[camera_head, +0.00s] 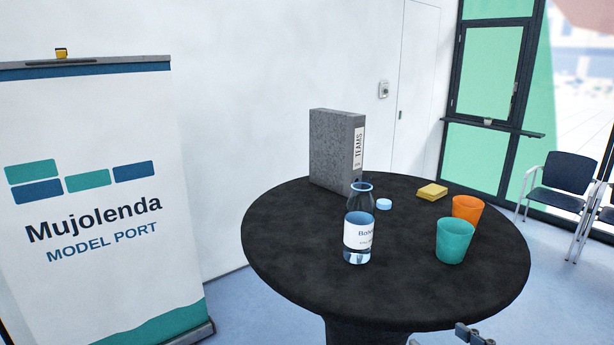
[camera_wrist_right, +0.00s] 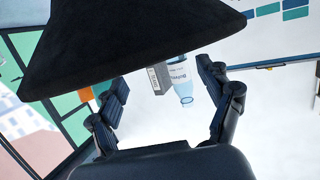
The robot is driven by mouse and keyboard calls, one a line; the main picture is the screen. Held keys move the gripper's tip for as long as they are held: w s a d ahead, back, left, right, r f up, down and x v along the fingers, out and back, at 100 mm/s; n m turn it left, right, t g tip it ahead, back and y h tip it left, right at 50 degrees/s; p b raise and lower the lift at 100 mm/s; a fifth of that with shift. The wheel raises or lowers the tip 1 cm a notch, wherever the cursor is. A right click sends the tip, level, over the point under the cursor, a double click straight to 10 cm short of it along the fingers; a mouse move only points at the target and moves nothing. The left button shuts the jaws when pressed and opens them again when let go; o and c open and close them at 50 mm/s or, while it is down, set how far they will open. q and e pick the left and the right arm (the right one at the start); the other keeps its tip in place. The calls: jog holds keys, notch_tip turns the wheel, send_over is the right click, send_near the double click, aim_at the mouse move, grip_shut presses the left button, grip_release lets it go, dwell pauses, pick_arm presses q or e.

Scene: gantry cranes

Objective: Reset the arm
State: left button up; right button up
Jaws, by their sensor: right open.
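My right gripper (camera_wrist_right: 165,95) is open and empty in the wrist view, with its two fingers spread wide. In the head view only part of it (camera_head: 470,335) shows at the bottom edge, by the near side of the round black table (camera_head: 300,240). In the wrist view the scene is upside down, and the table (camera_wrist_right: 120,40) fills the top. The bottle (camera_wrist_right: 183,90) and the grey binder (camera_wrist_right: 160,77) appear between the fingers, in the background and apart from them. My left gripper is not in view.
The table holds the open clear bottle (camera_head: 359,235), a blue cap (camera_head: 384,204), the grey binder (camera_head: 332,150), a yellow block (camera_head: 432,192), an orange cup (camera_head: 467,209) and a teal cup (camera_head: 455,241). A banner (camera_head: 95,200) stands left; a chair (camera_head: 565,175) stands right.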

jog(key=s+a+f+m+g+h, duration=0.15)
jog(key=s+f+g, duration=0.35)
jog(key=s+f, duration=0.6)
jog(key=s+f+g+h, duration=0.3)
jog(key=s+f+g, duration=0.2)
jog(key=s+f, duration=0.7)
notch_tip(320, 180, down, 28)
jog(key=g, duration=0.2)
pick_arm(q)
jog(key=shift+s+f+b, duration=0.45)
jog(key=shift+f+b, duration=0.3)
pick_arm(e)
jog(key=s+d+f+g, duration=0.1)
jog(key=s+d+f, duration=0.2)
jog(key=s+f, duration=1.3)
jog(key=shift+s+f, duration=0.3)
jog(key=shift+f, duration=0.65)
